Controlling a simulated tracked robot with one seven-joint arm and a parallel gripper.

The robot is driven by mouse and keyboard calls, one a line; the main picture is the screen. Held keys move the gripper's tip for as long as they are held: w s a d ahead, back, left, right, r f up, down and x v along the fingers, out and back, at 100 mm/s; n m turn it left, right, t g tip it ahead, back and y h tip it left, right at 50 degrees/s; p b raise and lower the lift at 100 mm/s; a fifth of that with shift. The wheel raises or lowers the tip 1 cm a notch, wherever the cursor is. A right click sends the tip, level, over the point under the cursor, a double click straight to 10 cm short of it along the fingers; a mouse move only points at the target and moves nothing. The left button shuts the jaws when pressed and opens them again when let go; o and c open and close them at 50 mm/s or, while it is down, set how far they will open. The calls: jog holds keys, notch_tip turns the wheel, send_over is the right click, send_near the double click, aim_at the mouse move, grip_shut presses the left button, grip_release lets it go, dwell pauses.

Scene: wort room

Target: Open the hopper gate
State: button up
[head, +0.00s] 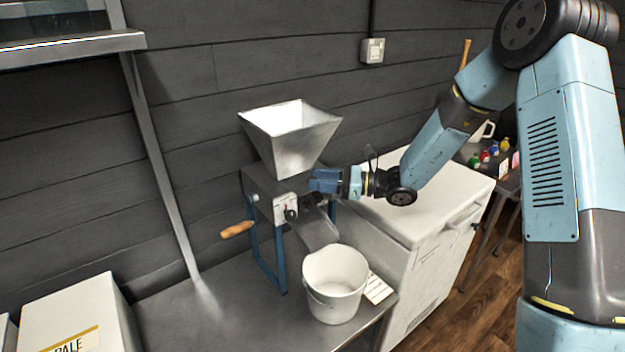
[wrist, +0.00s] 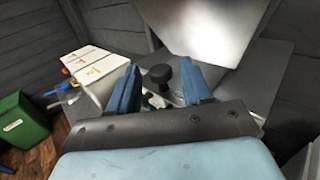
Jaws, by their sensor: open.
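A grain mill stands on the steel bench, with a metal hopper (head: 292,140) on top of a grey body and blue legs. The hopper's sloping wall also fills the top right of the wrist view (wrist: 205,25). On the mill's front is a pale plate with a red mark and a dark knob (head: 290,214). My gripper (head: 314,181) is beside the mill, just under the hopper's right side. In the wrist view my jaws are open, and a black knob (wrist: 160,74) shows in the gap between the fingers. I cannot tell whether they touch it. The gate itself is not clearly visible.
A white bucket (head: 334,286) stands under the mill's chute (head: 317,230). A wooden crank handle (head: 237,229) sticks out to the left. A white cabinet (head: 425,210) stands close on the right. Pale boxes (wrist: 88,66) and a green bin (wrist: 20,122) show in the wrist view.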

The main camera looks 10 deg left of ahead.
jog(key=shift+a, duration=1.3)
grip_shut()
